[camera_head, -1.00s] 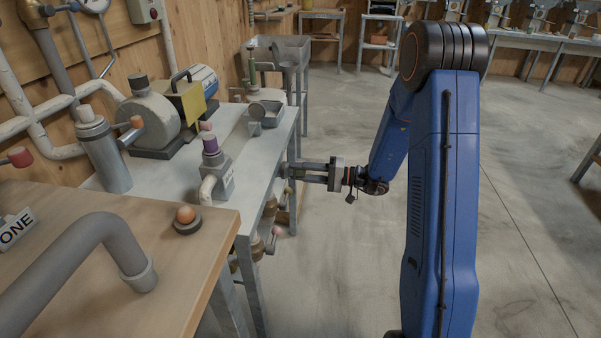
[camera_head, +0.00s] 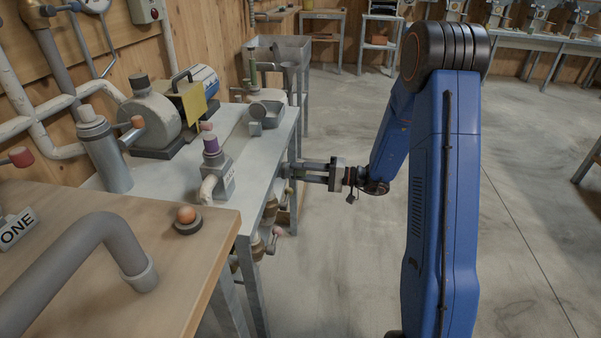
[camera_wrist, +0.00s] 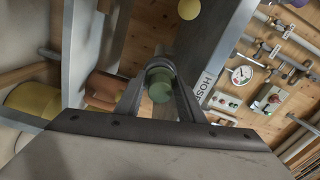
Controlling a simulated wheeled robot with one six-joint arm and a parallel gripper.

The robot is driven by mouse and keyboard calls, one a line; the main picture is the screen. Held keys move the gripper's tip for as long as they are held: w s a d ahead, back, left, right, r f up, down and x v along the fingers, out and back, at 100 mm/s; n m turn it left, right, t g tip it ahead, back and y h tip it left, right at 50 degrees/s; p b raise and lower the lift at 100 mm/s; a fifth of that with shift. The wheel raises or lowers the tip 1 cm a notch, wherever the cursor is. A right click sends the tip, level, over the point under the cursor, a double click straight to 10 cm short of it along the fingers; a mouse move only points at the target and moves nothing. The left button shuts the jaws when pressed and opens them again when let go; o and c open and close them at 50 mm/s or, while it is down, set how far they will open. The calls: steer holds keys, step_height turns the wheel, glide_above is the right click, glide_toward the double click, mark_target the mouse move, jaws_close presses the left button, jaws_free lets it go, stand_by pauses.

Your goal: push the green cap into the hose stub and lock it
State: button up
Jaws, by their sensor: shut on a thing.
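The green cap (camera_wrist: 161,88) shows round end on in the middle of the wrist view. My gripper (camera_wrist: 160,78) has a finger on each side of it and is shut on it. A grey rounded part sits close behind the cap; I cannot tell whether this is the hose stub or how far the cap is in it.
The grey bench (camera_head: 157,179) carries a pump (camera_head: 150,115) and a purple-topped fitting (camera_head: 217,170). Its legs and lower pipework are close to my gripper. A wooden table (camera_head: 195,255) with a grey bent pipe (camera_head: 75,255) is in front.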

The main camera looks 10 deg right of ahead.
steer(key=o, duration=1.3)
steer(key=shift+c, duration=0.2)
steer(key=v, duration=1.7)
steer(key=shift+d, duration=0.1)
